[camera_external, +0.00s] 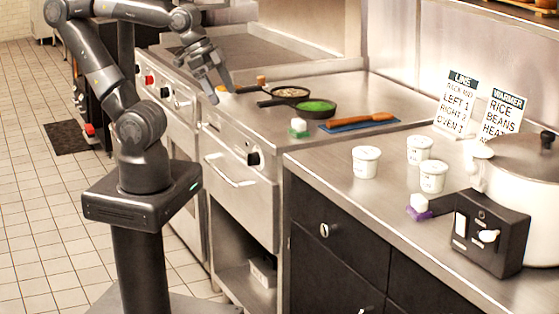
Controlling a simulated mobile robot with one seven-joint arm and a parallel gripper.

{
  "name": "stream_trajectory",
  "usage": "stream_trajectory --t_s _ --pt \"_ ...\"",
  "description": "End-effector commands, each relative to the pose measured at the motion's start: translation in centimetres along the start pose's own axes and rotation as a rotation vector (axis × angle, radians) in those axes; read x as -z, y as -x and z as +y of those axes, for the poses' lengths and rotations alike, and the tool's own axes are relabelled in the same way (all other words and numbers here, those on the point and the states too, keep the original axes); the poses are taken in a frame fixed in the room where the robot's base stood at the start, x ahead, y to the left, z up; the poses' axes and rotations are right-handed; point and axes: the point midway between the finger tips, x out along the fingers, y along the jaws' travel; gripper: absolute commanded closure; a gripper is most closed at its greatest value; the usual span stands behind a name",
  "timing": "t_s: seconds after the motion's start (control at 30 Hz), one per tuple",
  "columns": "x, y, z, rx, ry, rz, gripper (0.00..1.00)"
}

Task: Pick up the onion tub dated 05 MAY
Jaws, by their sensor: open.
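Three white lidded tubs stand upright on the steel counter on the right. The left tub (366,162) is nearest the stove, the back tub (419,149) is behind it to the right, and the front right tub (433,176) is near the pot. Their labels are too small to read, so I cannot tell which is the onion tub dated 05 MAY. My gripper (219,92) is open and empty, above the stove's left part, well apart from the tubs.
A pan with green contents (315,107), another pan (290,92) and an orange-handled utensil on a blue mat (342,126) lie on the stove. A white pot warmer (520,190), signs (457,105) and a purple-based block (419,208) flank the tubs. The counter's front left is clear.

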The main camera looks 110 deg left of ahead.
Motion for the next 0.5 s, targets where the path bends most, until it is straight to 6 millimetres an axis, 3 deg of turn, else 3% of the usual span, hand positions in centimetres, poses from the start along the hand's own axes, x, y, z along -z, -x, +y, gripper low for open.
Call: stream_trajectory --t_s 0.17,0.5 --pt "1.8 -0.5 -0.2 0.000 -0.003 -0.010 0.12" --pt "10.9 -4.6 -1.5 -0.007 -0.025 -0.045 0.12"
